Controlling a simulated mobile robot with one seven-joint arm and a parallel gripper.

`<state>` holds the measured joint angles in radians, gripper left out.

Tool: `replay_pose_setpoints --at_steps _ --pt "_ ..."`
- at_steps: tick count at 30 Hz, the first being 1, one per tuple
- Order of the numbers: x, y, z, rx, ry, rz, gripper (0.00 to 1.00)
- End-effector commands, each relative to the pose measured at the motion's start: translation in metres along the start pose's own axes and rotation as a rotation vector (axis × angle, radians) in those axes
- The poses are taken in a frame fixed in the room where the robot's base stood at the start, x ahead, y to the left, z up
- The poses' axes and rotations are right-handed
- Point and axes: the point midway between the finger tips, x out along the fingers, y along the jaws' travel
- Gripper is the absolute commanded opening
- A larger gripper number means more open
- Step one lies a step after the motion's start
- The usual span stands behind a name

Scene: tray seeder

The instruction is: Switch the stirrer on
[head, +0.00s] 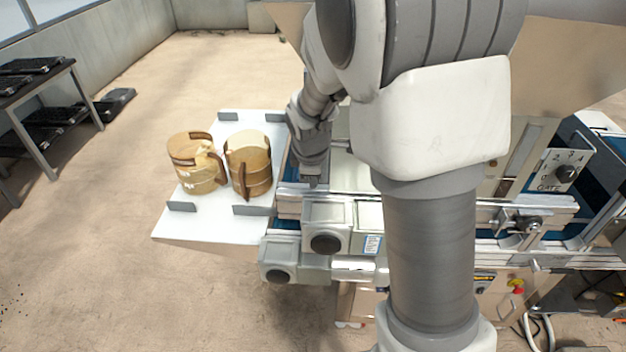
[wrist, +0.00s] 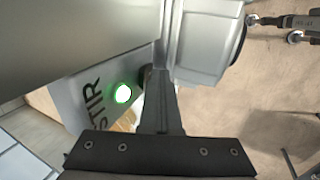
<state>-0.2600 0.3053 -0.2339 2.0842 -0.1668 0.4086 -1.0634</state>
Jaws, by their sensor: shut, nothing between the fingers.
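The stirrer panel (wrist: 75,103) shows in the wrist view as a grey plate with the letters STIR. A round lamp (wrist: 123,94) on it glows bright green with a white centre. A dark rounded part (wrist: 146,76), perhaps the switch knob, sits just beside the lamp, partly hidden by my fingers. My gripper (wrist: 163,78) is shut and empty, its fingertips close to that dark part; I cannot tell whether they touch. In the head view my gripper (head: 314,181) points down at the left end of the machine, and the stirrer panel is not visible there.
Grey motor housings (head: 327,222) stand close to my gripper. A GATE dial (head: 565,174) is at the right. A table with black trays (head: 35,72) stands far left; the floor between is clear.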

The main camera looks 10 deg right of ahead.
Motion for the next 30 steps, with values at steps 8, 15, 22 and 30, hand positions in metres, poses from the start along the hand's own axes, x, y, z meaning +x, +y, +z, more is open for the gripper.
replay_pose_setpoints --at_steps 8,15,22,30 --pt "-0.012 0.006 0.0 0.001 0.001 0.002 0.0" --pt "-0.015 0.007 0.0 0.001 0.001 0.003 0.0" --pt "-0.015 0.007 0.0 0.001 0.001 0.002 0.0" --pt "-0.016 0.007 -0.002 0.0 0.001 0.002 0.0"
